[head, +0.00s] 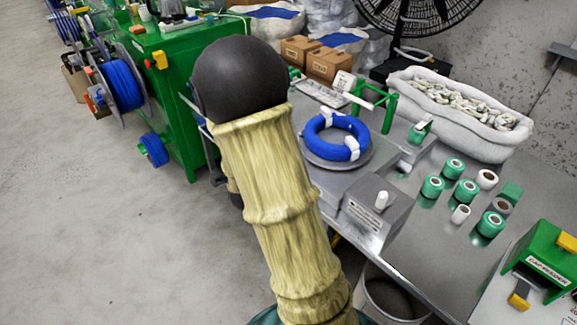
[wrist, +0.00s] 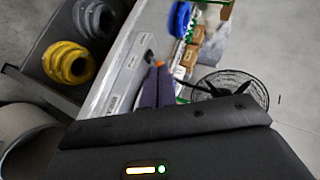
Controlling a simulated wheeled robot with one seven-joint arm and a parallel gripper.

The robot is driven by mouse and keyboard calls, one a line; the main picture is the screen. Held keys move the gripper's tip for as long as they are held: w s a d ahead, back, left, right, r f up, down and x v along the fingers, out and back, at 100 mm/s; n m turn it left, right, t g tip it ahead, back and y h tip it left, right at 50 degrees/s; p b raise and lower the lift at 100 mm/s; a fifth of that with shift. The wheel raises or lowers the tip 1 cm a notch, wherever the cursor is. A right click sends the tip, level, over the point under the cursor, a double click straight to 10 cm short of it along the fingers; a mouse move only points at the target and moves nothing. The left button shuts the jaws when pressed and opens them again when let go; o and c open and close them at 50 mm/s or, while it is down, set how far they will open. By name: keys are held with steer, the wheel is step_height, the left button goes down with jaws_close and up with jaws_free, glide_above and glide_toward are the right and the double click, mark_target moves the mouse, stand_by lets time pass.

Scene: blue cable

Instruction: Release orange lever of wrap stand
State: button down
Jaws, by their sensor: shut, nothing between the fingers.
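A blue cable coil (head: 335,137) with white ties lies on a round grey plate (head: 312,158) on the workbench in the head view. Blue also shows at the top of the wrist view (wrist: 179,18). My gripper (wrist: 156,72) is shut and empty in the wrist view, its dark fingers pointing up the picture. A small orange spot (wrist: 159,64) shows at the fingertips; I cannot tell whether it is the orange lever or whether the fingers touch it. In the head view my arm in its tan sleeve hides part of the scene, and my gripper does not show.
A green machine (head: 178,75) with a blue cable reel (head: 120,85) stands at the left. Several tape rolls (head: 466,192), a white sack (head: 455,128) and cardboard boxes (head: 328,64) are on the bench. A black fan (head: 405,15) stands behind. The floor at left is clear.

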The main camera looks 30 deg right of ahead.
steer(key=s+d+f+m+t+h+b, duration=0.1)
steer(key=d+f+m+h+b, duration=0.7)
steer(key=b, duration=0.8)
step_height(320, 180, down, 5)
steer(key=m+t+h, duration=0.1)
steer(key=m, duration=0.2)
steer(key=shift+s+d, duration=0.15)
steer(key=shift+s, duration=0.2)
steer(key=shift+r, duration=0.1)
steer(key=x, duration=0.9)
steer(key=shift+w+d+r+b, duration=0.1)
steer(key=shift+d+r+b, duration=0.05)
steer(key=shift+b, duration=0.15)
steer(key=w, duration=0.1)
steer(key=w+r, duration=0.1)
steer(key=w, duration=0.2)
steer(key=shift+w+d+r, duration=0.1)
steer(key=shift+d+r, duration=0.2)
steer(key=shift+r, duration=0.05)
steer(key=shift+d, duration=0.1)
steer(key=shift+r, duration=0.15)
